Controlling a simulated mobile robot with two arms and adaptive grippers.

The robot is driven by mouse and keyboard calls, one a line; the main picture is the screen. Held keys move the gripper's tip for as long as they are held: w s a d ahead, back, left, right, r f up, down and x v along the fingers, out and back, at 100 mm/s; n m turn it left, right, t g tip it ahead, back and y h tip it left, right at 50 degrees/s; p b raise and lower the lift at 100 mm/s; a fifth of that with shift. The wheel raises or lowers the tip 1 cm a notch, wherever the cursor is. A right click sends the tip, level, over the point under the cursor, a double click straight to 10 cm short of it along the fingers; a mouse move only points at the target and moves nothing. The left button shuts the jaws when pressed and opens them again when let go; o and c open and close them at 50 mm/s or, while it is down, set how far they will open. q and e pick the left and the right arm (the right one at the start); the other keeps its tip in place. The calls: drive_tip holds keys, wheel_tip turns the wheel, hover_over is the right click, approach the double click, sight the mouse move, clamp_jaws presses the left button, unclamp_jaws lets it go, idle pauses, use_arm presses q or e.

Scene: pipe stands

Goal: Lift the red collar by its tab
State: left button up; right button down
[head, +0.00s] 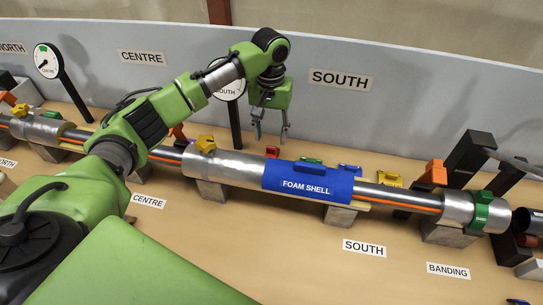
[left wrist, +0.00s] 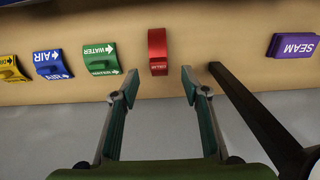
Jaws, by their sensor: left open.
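The red collar (left wrist: 158,45) lies on the tan bench top in the left wrist view, a short curved band with a small label on its face. In the head view only a small red part of it (head: 272,150) shows behind the pipe with the blue foam shell. My left gripper (head: 271,133) points down above the back of the bench, over the collar. Its fingers (left wrist: 160,74) are open and empty, and the collar appears between and beyond their tips in the left wrist view. I cannot tell the exact gap. My right gripper is not in view.
Green (left wrist: 100,59), blue (left wrist: 51,64) and yellow (left wrist: 11,69) labelled pieces lie in a row beside the collar. A purple SEAM block (left wrist: 293,46) lies on the other side. A black gauge post (head: 235,125) stands close left of the gripper. The pipe with the foam shell (head: 308,182) runs in front.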

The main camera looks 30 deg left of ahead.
sight(271, 148)
use_arm(q)
wheel_tip(271, 148, down, 8)
drive_tip(key=shift+d+r+p, duration=0.1)
drive_tip(key=shift+r+p, duration=0.05)
drive_tip(key=shift+p, duration=0.45)
drive_tip(key=shift+c, duration=0.4)
clamp_jaws()
